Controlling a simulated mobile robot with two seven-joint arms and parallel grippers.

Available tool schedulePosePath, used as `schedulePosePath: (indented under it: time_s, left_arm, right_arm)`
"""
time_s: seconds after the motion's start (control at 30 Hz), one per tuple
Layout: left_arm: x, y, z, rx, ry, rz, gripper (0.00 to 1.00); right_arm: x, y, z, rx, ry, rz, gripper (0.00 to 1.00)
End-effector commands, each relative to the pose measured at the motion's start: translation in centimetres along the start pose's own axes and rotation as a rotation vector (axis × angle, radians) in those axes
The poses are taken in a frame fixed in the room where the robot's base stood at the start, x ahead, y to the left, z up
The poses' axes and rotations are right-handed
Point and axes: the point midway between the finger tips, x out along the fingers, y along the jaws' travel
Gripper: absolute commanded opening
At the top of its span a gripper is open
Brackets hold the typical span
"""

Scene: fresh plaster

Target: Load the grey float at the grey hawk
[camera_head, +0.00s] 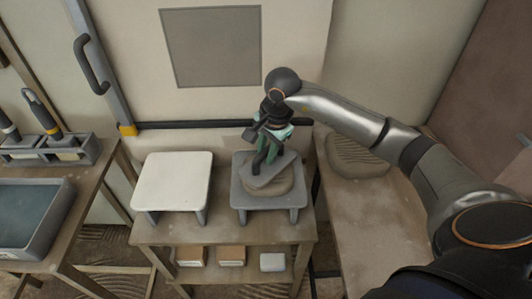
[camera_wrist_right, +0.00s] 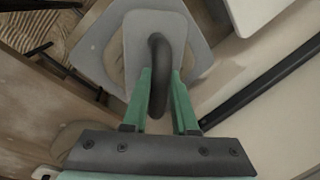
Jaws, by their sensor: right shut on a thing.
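The grey float (camera_head: 262,180) is a flat grey plate with a dark handle (camera_wrist_right: 157,75). My right gripper (camera_head: 267,150) is shut on that handle with its green fingers (camera_wrist_right: 163,88). The grey hawk (camera_head: 240,192) is a small grey stand on the wooden table, with a round heap of beige plaster (camera_head: 283,185) on it. The float is over this plaster, face down, and covers much of it. I cannot tell for sure whether it touches. In the right wrist view the float's plate (camera_wrist_right: 140,25) shows above the grey hawk (camera_wrist_right: 92,45). My left gripper is not in view.
A white stand (camera_head: 175,180) is left of the grey hawk. Another plaster heap (camera_head: 357,155) lies on the right bench. A grey panel (camera_head: 212,47) is on the wall behind, above a dark rail (camera_head: 190,125). A water tub (camera_head: 30,220) and tool holders (camera_head: 50,150) are at left.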

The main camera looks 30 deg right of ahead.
Motion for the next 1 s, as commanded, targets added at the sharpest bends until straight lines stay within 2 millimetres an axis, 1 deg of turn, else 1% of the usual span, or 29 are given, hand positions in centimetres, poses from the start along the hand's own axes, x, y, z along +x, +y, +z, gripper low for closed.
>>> schedulePosePath:
  time_s: [0.03, 0.6, 1.0]
  left_arm:
    - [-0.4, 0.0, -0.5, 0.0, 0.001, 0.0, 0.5]
    - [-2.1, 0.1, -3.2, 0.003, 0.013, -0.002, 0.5]
    - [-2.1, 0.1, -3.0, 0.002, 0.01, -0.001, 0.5]
  right_arm:
    - [-0.8, -0.2, 0.0, 0.0, 0.001, -0.002, 0.0]
    - [-5.2, -1.1, 0.0, 0.0, 0.0, -0.004, 0.0]
    - [-5.2, -1.1, 0.0, 0.0, 0.0, -0.003, 0.0]
